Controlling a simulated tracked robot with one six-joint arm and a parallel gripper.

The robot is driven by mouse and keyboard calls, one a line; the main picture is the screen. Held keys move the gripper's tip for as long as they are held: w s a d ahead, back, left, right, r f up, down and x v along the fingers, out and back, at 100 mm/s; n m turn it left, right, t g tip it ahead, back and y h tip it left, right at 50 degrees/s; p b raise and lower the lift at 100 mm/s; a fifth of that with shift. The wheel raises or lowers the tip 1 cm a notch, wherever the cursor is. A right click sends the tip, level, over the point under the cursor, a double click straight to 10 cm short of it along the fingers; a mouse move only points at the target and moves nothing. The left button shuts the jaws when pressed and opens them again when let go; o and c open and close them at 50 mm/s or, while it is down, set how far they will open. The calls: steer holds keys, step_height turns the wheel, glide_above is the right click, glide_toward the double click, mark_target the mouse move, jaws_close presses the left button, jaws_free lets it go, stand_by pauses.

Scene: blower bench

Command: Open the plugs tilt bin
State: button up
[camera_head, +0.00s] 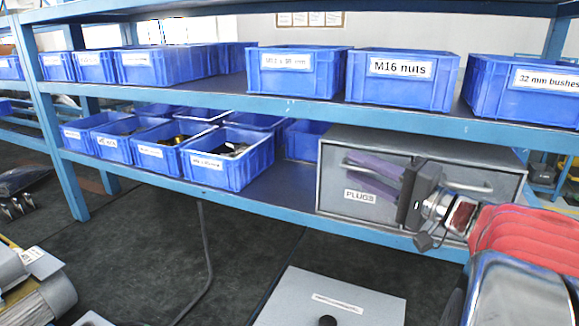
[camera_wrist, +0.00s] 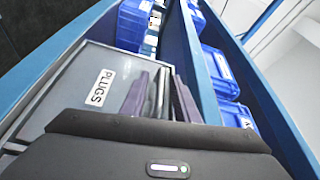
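The plugs tilt bin (camera_head: 350,210) is a grey metal box with a white PLUGS label, on the lower shelf at the right. Its front looks closed. A grey bar handle (camera_head: 468,187) runs across the upper front; my gripper hides its middle. My gripper (camera_head: 372,177) is at the handle, with purple fingers reaching in front of the bin. In the wrist view, the fingers of my gripper (camera_wrist: 160,98) stand apart, with the grey handle bar (camera_wrist: 160,85) appearing between them. I cannot tell whether they touch it. The bin's label (camera_wrist: 100,87) shows left of the fingers.
Blue bins (camera_head: 231,158) stand left of the plugs bin on the lower shelf. More blue bins, including M16 nuts (camera_head: 402,80), stand on the shelf (camera_head: 300,105) above, close over the bin. A grey box lid (camera_head: 330,297) lies below, in front of the shelf.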

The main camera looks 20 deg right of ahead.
steer(key=shift+w, duration=0.1)
steer(key=shift+c, duration=0.3)
jaws_close()
steer(key=shift+f, duration=0.1)
